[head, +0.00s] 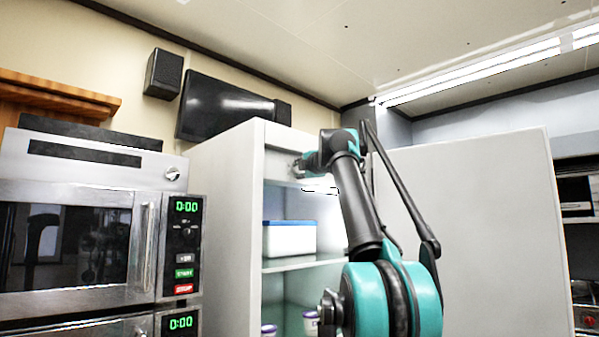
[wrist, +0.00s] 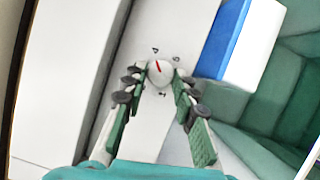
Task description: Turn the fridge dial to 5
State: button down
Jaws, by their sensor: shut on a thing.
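The fridge dial (wrist: 163,77) is a small pale knob with a red pointer mark, seen in the wrist view. The mark points up and slightly left in that picture. A few small dark marks surround the knob, too small to read. My gripper (wrist: 161,74) has its green-padded fingers on both sides of the dial and is shut on it. In the head view my gripper (head: 303,167) reaches into the upper part of the open fridge (head: 222,205), and the dial cannot be made out there.
The fridge door (head: 480,220) stands open at the right. A blue-lidded white container (head: 290,240) sits on the fridge shelf (head: 290,264) below my gripper; it also shows beside the dial in the wrist view (wrist: 250,50). Microwaves (head: 75,225) stand at the left.

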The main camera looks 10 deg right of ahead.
jog(key=shift+r+m+g, duration=0.2)
jog(key=shift+m+g, duration=0.7)
jog(key=shift+m, duration=1.1)
jog(key=c, duration=1.2)
grip_release()
jog(key=shift+s, duration=0.1)
jog(key=s, duration=0.4)
jog(key=s+d, duration=0.1)
jog(key=s, duration=0.2)
jog(key=s+r, duration=0.1)
jog(key=s, duration=0.3)
jog(key=shift+s+d+r, duration=0.1)
jog(key=shift+s+d, duration=0.25)
jog(key=shift+d, duration=0.05)
